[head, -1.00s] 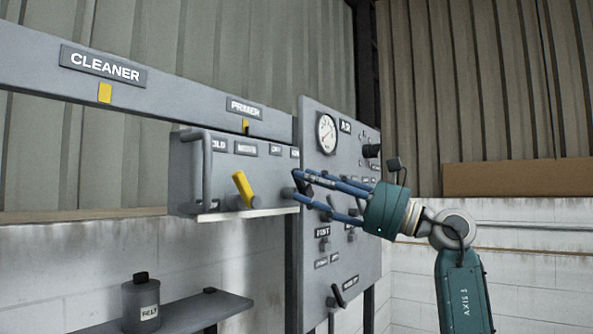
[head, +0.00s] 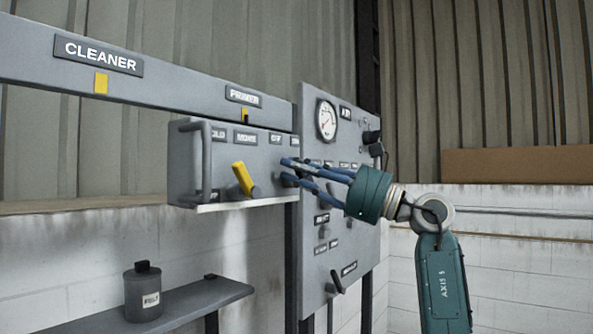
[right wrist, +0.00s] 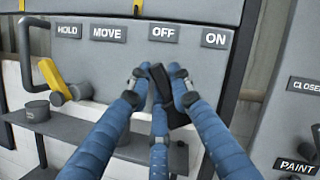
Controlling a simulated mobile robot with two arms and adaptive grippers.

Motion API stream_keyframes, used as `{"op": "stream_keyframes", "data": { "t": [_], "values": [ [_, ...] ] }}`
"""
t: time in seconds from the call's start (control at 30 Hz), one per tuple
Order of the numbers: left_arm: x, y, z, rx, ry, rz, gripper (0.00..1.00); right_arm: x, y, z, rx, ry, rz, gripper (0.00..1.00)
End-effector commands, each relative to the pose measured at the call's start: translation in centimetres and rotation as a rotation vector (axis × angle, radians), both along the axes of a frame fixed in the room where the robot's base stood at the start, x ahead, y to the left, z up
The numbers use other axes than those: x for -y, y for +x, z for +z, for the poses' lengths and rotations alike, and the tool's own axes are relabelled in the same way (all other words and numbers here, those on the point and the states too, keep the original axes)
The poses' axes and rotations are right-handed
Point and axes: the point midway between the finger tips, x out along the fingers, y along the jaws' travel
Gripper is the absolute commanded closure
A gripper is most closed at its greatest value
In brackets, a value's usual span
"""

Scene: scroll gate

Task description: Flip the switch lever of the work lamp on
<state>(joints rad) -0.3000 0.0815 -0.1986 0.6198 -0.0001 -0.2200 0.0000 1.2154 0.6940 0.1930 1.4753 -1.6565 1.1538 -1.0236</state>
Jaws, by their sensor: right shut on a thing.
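A grey control box (head: 180,165) has labels HOLD, MOVE, OFF and ON along its top edge. A dark switch lever (right wrist: 157,84) sits on its right part, below the OFF label (right wrist: 164,34) and left of the ON label (right wrist: 215,39). The lever's upper end leans up toward OFF. My right gripper (head: 286,171) is at the box's right end, its blue fingers closed around this lever. In the right wrist view the fingers (right wrist: 158,90) press on it from both sides and partly hide it. My left gripper is out of view. No lamp can be made out.
A yellow lever (head: 243,179) and a grey handle (head: 206,160) stick out left of my gripper. A panel with a gauge and knobs (head: 340,230) stands close on the right. A shelf with a canister (head: 143,292) is below. Room in front of the white wall is free.

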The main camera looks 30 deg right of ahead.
Motion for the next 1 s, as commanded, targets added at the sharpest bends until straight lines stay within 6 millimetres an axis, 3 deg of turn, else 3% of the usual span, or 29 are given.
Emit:
{"op": "stream_keyframes", "data": {
  "t": [0.37,1.0],
  "values": [
    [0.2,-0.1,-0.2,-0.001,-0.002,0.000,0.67,0.4,0.2,0.2,-0.062,0.141,-0.001,1.00],
    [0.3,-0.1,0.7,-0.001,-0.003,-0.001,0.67,2.2,0.9,1.0,-0.284,0.685,-0.004,1.00]
  ]
}}
